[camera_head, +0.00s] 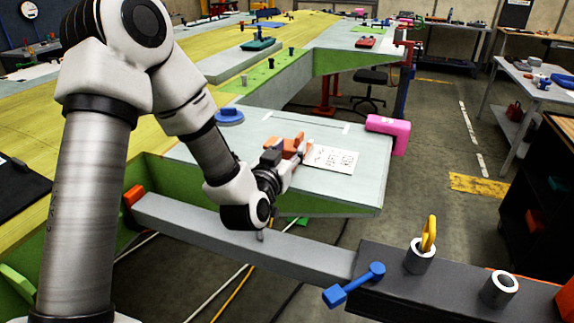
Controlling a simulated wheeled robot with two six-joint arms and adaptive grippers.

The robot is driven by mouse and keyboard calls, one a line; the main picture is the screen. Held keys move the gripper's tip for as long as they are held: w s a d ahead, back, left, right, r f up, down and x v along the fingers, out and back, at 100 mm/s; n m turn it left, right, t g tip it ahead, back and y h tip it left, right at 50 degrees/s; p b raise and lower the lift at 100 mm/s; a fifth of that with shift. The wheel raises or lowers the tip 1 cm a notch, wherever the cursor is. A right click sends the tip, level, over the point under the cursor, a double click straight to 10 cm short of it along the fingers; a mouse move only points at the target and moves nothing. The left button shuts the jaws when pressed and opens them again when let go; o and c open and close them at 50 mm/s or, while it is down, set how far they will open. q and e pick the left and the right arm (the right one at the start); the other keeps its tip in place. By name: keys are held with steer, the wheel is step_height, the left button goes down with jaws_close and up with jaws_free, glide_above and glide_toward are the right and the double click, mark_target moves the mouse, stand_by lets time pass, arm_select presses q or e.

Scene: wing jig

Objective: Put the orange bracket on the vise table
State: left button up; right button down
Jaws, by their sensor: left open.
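An orange bracket (289,146) is on the grey wing-shaped surface near the middle of the view, beside a white printed sheet. My left gripper (292,163) reaches it from the lower left. It is open, with its fingers at the bracket; I cannot tell whether they touch it, and the gripper hides part of the bracket. A dark table (425,288) at the lower right carries a blue handle and may be the vise table. My right gripper is not in view.
The white sheet (334,159) lies right of the bracket, and a pink block (388,134) sits at the surface's right edge. A grey beam (240,240) crosses the front. A yellow hook (429,235) and metal cylinder (499,289) stand on the dark table.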

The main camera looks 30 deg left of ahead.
mark_target(299, 135)
arm_select(q)
steer(key=p+x, duration=0.1)
steer(key=x, duration=0.2)
steer(key=r+p+x, duration=0.1)
steer(key=x, duration=0.1)
steer(key=shift+w+d+p, duration=0.15)
steer(key=shift+w+p, duration=0.2)
steer(key=shift+w, duration=0.05)
steer(key=shift+w+f, duration=0.25)
steer(key=shift+w, duration=0.15)
jaws_close()
steer(key=shift+r, duration=0.1)
